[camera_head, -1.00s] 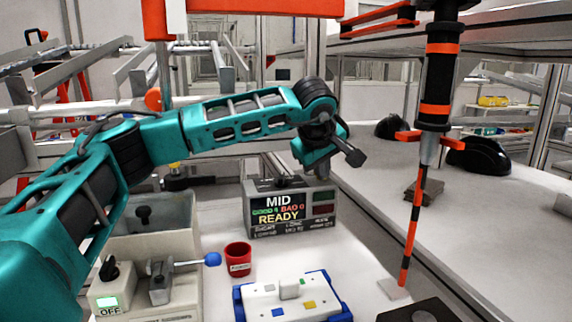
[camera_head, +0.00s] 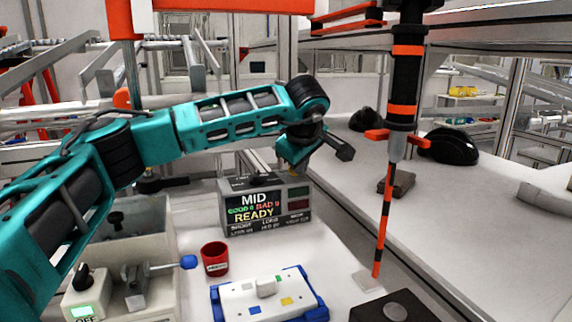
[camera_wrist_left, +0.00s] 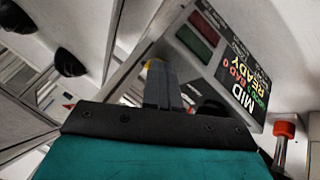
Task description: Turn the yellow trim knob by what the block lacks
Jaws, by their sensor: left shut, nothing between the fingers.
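My left gripper (camera_head: 343,148) is shut and empty, raised in the air at the upper right of the display box. Its grey fingers (camera_wrist_left: 162,85) show together in the left wrist view. A white block with blue ends (camera_head: 240,300) lies on the table, with a peg and small coloured squares on top. My right gripper is not in view.
A red cup (camera_head: 215,260) stands left of the block, a lever with a blue ball (camera_head: 188,262) beside it. An orange-black driver (camera_head: 404,95) hangs at right.

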